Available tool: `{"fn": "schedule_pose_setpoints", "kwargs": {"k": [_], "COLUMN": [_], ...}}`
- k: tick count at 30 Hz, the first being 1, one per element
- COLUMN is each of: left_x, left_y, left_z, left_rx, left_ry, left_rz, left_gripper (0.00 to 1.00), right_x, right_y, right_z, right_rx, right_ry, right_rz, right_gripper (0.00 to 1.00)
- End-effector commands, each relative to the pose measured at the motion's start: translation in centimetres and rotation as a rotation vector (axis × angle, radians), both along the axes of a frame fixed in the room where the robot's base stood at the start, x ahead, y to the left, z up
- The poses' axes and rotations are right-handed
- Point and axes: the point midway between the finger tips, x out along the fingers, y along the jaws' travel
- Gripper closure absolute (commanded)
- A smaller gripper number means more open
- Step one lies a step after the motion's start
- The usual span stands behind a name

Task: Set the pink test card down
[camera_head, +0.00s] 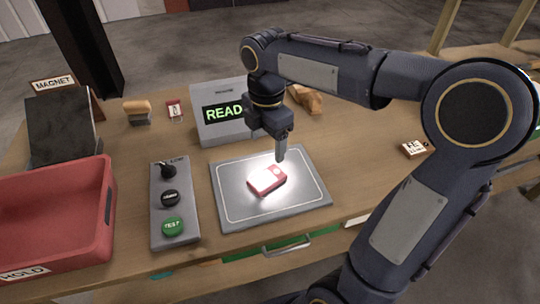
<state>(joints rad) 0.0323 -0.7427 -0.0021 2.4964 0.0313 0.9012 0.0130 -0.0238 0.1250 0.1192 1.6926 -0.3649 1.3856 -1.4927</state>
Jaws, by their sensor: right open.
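The pink test card (264,180) lies flat on the grey pad with a white outline (229,203), under a bright spot of light. My right gripper (281,157) points down just above the card's far right side. It is open and nothing shows in it. I cannot tell for sure whether its fingertip touches the card. My left gripper is not in view.
A box with a READ display (222,113) stands behind the pad. A control panel (174,225) with a green button lies left of it. A red HOLD bin (60,220) and a dark MAGNET plate (58,127) are at the left.

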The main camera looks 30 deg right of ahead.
Motion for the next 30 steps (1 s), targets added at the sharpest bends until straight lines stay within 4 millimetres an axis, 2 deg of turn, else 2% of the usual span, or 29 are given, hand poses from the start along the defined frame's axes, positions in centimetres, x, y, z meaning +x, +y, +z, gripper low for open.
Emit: {"fn": "schedule_pose_setpoints", "kwargs": {"k": [2,5,9,12,15,18,22,30], "left_x": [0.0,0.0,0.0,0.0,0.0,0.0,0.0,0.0], "left_y": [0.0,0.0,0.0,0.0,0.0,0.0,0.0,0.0], "left_z": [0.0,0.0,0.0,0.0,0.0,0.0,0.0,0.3], "left_rx": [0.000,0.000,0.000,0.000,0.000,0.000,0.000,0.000], "left_ry": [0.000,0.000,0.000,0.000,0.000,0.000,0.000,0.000], "left_rz": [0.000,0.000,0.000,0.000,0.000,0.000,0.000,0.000], "left_gripper": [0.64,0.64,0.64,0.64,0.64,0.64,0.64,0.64], "right_x": [-1.1,-4.0,-9.5,-12.8,-15.0,-16.2,-16.8,-16.8], "right_y": [-0.1,-0.1,0.8,1.8,2.9,3.7,4.1,4.2], "right_z": [0.4,0.6,-0.3,-1.5,-2.8,-3.8,-4.3,-4.1], "right_rx": [0.018,0.082,0.254,0.405,0.542,0.638,0.692,0.692], "right_ry": [-0.021,-0.069,-0.127,-0.127,-0.099,-0.062,-0.034,-0.030], "right_rz": [-0.082,-0.326,-0.844,-1.205,-1.496,-1.687,-1.794,-1.801], "right_gripper": [0.29,0.29,0.29,0.29,0.29,0.29,0.29,0.29]}}
